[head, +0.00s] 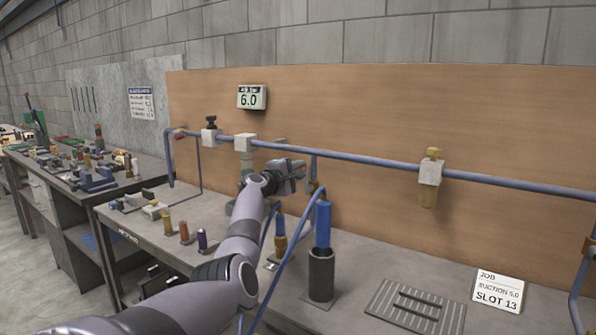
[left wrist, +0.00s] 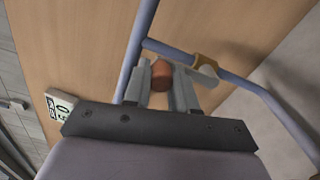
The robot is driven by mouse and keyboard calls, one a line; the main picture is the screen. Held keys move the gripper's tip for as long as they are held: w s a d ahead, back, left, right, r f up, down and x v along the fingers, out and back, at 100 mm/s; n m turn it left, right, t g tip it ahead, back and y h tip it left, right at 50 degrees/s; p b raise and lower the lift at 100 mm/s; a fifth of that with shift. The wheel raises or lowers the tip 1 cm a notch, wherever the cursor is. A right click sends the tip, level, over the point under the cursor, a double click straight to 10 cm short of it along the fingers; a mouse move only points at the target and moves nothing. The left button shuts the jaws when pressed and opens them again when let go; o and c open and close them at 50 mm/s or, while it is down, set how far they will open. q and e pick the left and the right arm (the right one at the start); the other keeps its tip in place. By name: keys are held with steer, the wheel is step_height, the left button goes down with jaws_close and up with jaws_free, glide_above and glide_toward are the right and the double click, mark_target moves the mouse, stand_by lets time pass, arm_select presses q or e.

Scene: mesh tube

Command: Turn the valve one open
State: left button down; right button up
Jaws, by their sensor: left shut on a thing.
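My left gripper (head: 292,176) is in front of the wooden panel, beside a thin blue drop pipe below the main blue pipe (head: 370,161). In the left wrist view its two fingers (left wrist: 161,85) are shut on a small orange-brown knob (left wrist: 161,72), which looks like a valve handle. In the head view the gripper hides the knob. I cannot read any label naming valve one. My right gripper is not in view.
A white fitting with a brass valve (head: 431,172) is on the pipe at right. A black holder (head: 321,275) with a blue tool, a grey slotted plate (head: 416,306) and a job card (head: 498,290) stand on the bench.

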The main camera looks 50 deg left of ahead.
arm_select(q)
steer(key=c, duration=1.1)
jaws_free()
steer(key=shift+r, duration=0.25)
steer(key=shift+o, duration=1)
steer(key=shift+w+f, duration=0.1)
steer(key=shift+f, duration=0.05)
steer(key=shift+s, duration=0.25)
steer(key=v, duration=0.6)
steer(key=shift+s, duration=0.35)
steer(key=shift+d, duration=0.15)
